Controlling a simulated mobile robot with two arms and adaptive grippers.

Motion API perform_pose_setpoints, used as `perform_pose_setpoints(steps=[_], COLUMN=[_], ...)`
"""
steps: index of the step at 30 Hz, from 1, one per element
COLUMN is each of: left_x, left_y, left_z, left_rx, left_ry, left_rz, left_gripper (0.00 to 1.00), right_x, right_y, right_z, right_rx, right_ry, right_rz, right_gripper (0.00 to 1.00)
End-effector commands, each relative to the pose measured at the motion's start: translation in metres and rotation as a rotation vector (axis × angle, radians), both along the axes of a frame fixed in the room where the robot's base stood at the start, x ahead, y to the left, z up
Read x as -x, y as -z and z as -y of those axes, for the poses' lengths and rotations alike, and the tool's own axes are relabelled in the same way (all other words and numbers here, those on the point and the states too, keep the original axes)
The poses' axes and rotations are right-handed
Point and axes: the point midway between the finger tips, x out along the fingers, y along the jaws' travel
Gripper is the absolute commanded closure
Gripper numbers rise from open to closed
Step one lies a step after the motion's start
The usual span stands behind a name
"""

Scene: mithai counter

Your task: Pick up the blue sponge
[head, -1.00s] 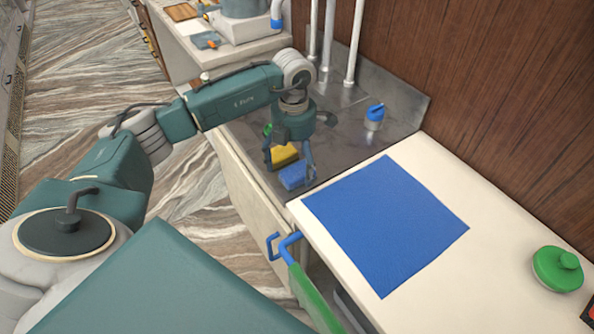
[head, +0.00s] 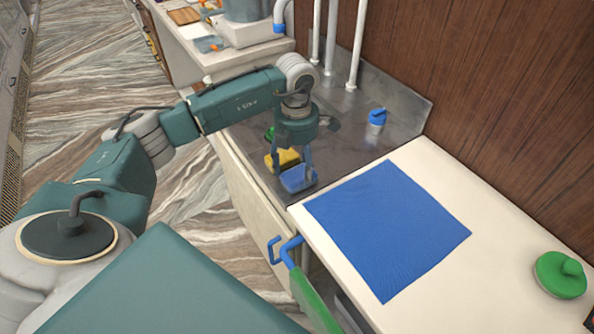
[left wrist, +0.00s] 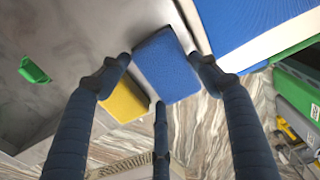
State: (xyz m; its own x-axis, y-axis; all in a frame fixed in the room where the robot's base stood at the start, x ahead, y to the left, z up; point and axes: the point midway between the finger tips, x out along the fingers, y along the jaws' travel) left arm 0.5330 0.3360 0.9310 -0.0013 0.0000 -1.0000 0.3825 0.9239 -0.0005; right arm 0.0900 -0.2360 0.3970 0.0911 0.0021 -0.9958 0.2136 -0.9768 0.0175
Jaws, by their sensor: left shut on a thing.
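The blue sponge (head: 297,181) is at the front edge of the grey metal counter section, and it shows large in the left wrist view (left wrist: 166,68). My left gripper (head: 297,174) comes down over it from above. Its fingers (left wrist: 160,68) are shut on the sponge from opposite sides. I cannot tell whether the sponge is clear of the surface. My right gripper is not in view.
A yellow sponge (head: 285,158) lies right beside the blue one, with a green item (head: 270,133) behind it. A blue-topped container (head: 377,118) stands farther back. A blue cloth (head: 388,230) covers part of the cream counter (head: 490,240), which also holds a green lidded thing (head: 561,274).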

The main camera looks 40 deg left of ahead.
Motion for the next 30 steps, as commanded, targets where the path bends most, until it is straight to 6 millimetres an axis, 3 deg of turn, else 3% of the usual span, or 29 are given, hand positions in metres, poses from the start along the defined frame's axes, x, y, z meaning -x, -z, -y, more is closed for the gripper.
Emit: perform_pose_setpoints(steps=[8,14,19,24,30], left_x=[-0.002,-0.002,-0.001,-0.001,0.0], left_y=[-0.045,-0.106,-0.156,-0.181,-0.194], left_z=[0.0,0.0,-0.001,0.0,0.0], left_rx=[0.0,0.001,-0.002,-0.002,0.0], left_ry=[0.0,0.0,0.0,0.0,-0.001], left_rz=[0.009,0.01,0.007,0.004,0.002], left_gripper=[0.55,0.55,0.55,0.55,0.55], right_x=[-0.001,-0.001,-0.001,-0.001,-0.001], right_y=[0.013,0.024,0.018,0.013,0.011], right_z=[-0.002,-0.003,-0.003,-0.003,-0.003], right_rx=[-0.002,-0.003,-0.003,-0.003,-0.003], right_ry=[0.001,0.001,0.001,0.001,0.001], right_rz=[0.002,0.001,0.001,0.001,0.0], right_gripper=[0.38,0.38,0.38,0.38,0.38])
